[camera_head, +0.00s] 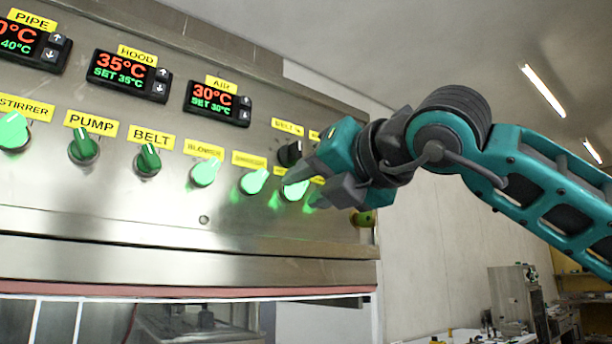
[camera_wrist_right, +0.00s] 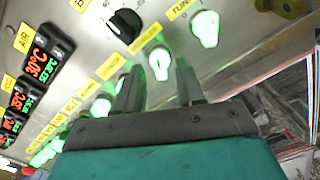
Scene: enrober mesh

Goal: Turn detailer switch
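The control panel carries a row of green-lit rotary switches. One lit switch (camera_head: 296,189) sits at my right gripper's fingertips in the head view, partly covered. In the right wrist view a lit switch (camera_wrist_right: 159,64) shows between the two fingers, its label above it (camera_wrist_right: 147,36) too blurred to read surely. I cannot confirm it is the detailer switch. My right gripper (camera_head: 302,192) is open, with the fingers (camera_wrist_right: 158,80) apart on either side of that switch. Contact with it cannot be told. My left gripper is not in view.
Another lit switch (camera_wrist_right: 205,28) is close to the right in the wrist view. A black knob (camera_head: 290,153) sits above the row. The blower switch (camera_head: 204,172) and belt switch (camera_head: 148,160) are further left.

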